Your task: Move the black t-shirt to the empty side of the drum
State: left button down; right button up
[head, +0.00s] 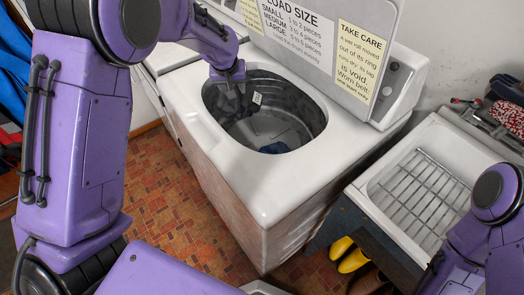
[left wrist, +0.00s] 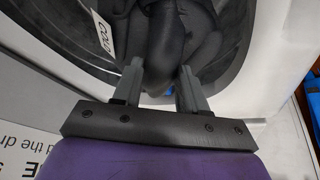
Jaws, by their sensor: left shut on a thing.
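The washer's drum (head: 285,122) is open at the top of the white machine. My left gripper (head: 232,88) reaches down into its back-left part. In the left wrist view the fingers (left wrist: 158,80) are shut on bunched black cloth, the black t-shirt (left wrist: 165,48), which rises between them. In the head view the t-shirt (head: 238,104) is a dark patch below the gripper, partly hidden by it. A small dark blue item (head: 274,148) lies at the drum's front. My right arm shows at the lower right, but its gripper is out of view.
A white label (head: 257,98) is on the drum's inner wall. The raised lid (head: 310,35) with printed signs stands behind the opening. A sink with a wire rack (head: 420,190) is to the right. Yellow boots (head: 350,257) stand below it.

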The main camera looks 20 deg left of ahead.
pick_arm(q)
notch_tip(320, 180, down, 14)
jog(key=p, duration=0.2)
jog(key=w+a+f+p, duration=0.1)
jog(key=w, duration=0.6)
jog(key=shift+w+a+f+p, duration=0.25)
jog(key=shift+w+a+p, duration=0.05)
jog(key=shift+a+p, duration=0.05)
jog(key=shift+f+b, duration=0.65)
jog(key=c, duration=0.6)
grip_release()
jog(key=shift+r, duration=0.15)
